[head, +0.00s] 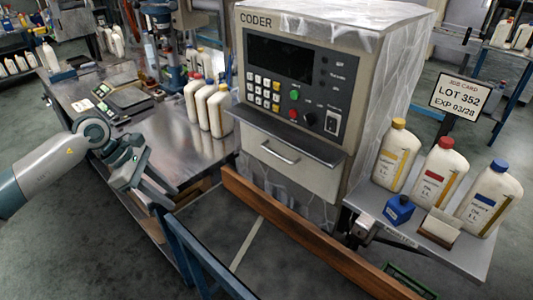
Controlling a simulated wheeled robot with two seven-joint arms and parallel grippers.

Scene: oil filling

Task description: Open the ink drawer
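The coder (300,90) is a grey box with a keypad, dark screen and colored buttons. Below its panel is a pale drawer front (293,160) with a silver bar handle (279,153). The drawer looks shut, flush under a dark ledge. My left gripper (168,197) is at the left, beside the metal bench edge, pointing down and to the right. Its fingers appear apart with nothing between them. It is well to the left of the handle and not touching it. My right gripper is not in view.
Three white bottles (208,106) stand on the metal bench (165,135) left of the coder. A wooden rail (300,235) and a blue frame (200,255) lie in front. A right shelf (415,242) holds three bottles, a blue ink bottle (398,210) and a small block (439,226).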

